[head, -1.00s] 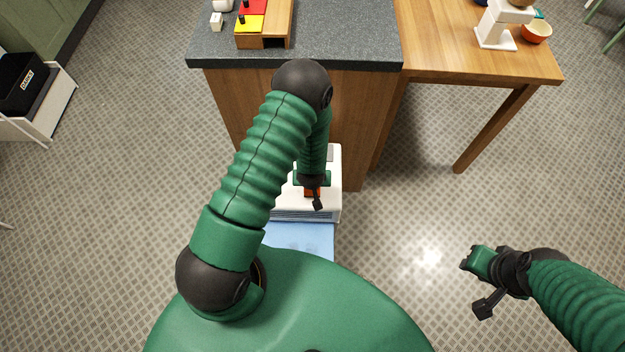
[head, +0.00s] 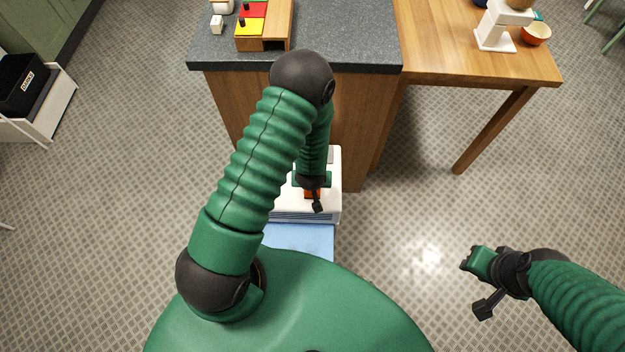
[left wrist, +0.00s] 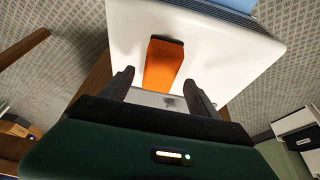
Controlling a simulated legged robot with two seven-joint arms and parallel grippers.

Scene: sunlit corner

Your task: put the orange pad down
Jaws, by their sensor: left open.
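The orange pad (left wrist: 164,65) lies on a white flat-topped unit (left wrist: 219,45), its dark end away from me in the left wrist view. In the head view only a bit of the orange pad (head: 312,194) shows beneath my left arm. My left gripper (left wrist: 158,79) is open, with one finger to each side of the pad's near end and visible gaps between. It also shows low over the white unit in the head view (head: 312,183). My right gripper (head: 469,261) hangs over the floor at the right; its jaw opening is unclear.
A dark stone counter (head: 345,35) with a wooden box of red and yellow parts (head: 252,22) stands behind the white unit. A wooden table (head: 440,55) adjoins it at right. A blue surface (head: 300,240) lies in front of the unit. Floor at right is clear.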

